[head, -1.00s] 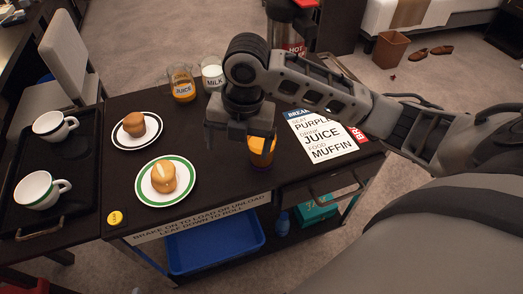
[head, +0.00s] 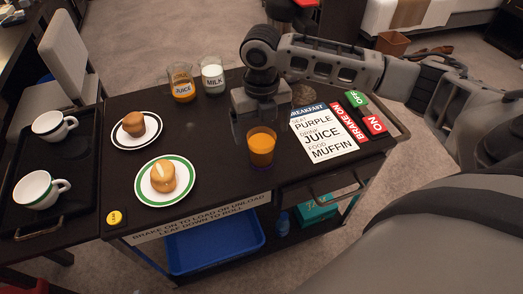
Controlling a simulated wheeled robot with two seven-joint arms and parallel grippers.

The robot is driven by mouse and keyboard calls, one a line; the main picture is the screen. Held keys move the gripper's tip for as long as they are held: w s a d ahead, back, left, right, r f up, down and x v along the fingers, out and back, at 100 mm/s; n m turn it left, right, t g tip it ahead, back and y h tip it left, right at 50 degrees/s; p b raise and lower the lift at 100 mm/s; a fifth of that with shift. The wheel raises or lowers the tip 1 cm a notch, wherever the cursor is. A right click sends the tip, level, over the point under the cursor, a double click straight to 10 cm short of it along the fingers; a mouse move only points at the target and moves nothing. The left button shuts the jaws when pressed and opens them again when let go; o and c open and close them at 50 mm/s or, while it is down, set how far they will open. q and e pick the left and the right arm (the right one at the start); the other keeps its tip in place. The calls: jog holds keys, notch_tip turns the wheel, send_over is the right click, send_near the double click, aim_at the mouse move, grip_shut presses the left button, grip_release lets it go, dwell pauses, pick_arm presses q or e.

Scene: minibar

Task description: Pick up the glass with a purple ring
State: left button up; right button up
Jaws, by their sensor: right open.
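The glass (head: 261,149) holds orange juice and stands upright on the dark cart top, with a dark purplish ring low at its base. My right gripper (head: 257,120) is open and points down just behind the glass. One finger shows to the left of the glass; the other is partly hidden, so I cannot tell whether the fingers touch it. My left gripper is not in view.
A juice jar (head: 182,88) and a milk jar (head: 213,78) stand at the back. A breakfast card (head: 325,135) lies right of the glass, beside brake signs (head: 375,125). Plates with muffins (head: 165,177) are left, near a black tray (head: 75,200) with cups.

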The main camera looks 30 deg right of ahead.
aim_at(261, 145)
jog(key=f, duration=0.5)
jog(key=shift+s+a+f, duration=0.15)
jog(key=shift+s+f, duration=0.15)
jog(key=shift+c, duration=0.2)
jog(key=c, duration=1)
jog(key=shift+r, duration=0.1)
jog(key=c, duration=0.3)
jog(key=shift+r, duration=0.1)
